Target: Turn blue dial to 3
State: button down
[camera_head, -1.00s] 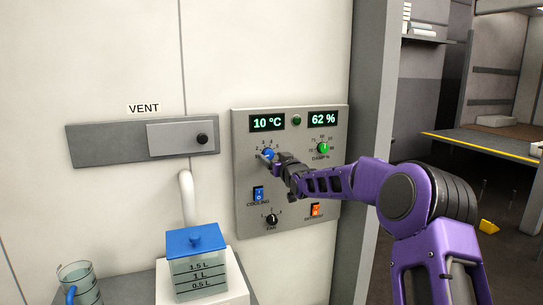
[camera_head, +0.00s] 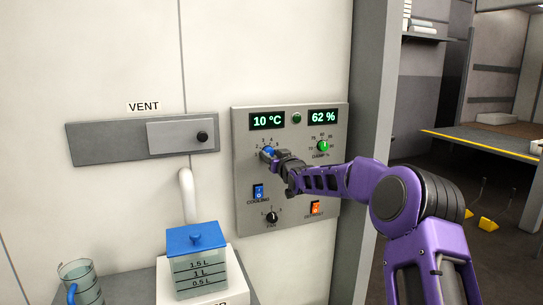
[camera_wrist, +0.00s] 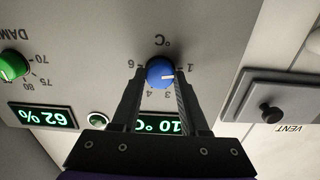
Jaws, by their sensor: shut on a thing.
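The blue dial (camera_head: 268,151) is at the upper left of the grey control panel (camera_head: 245,225), below the 10 °C display (camera_head: 267,121). In the wrist view, which is upside down, the blue dial (camera_wrist: 158,71) sits between my two fingers. Its white mark points right, toward the low numbers near 1; the exact number is hard to tell. The 1, 3, 4 and 6 show around it, and the fingers hide parts of the scale. My gripper (camera_wrist: 159,74) is shut on the dial. In the head view, my gripper (camera_head: 272,155) reaches it from the right.
The green dial (camera_head: 323,146) is right of the blue one. A blue switch (camera_head: 258,191), black fan knob (camera_head: 272,219) and orange switch (camera_head: 315,208) are below. The vent slider (camera_head: 180,136) is left. A blue-lidded tank (camera_head: 198,273) stands below.

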dwell(0.3)
jog(key=m+b, duration=0.1)
jog(key=m, duration=0.2)
jog(key=shift+d+f, duration=0.1)
jog(key=m+b, duration=0.2)
jog(key=m, duration=0.2)
jog(key=shift+f+m, duration=0.1)
jog(key=shift+m, duration=0.3)
jog(key=m+b, duration=0.3)
jog(key=m, duration=0.2)
jog(key=shift+m+b, duration=1)
jog(key=shift+m, duration=0.6)
jog(key=shift+c, duration=2.1)
grip_release()
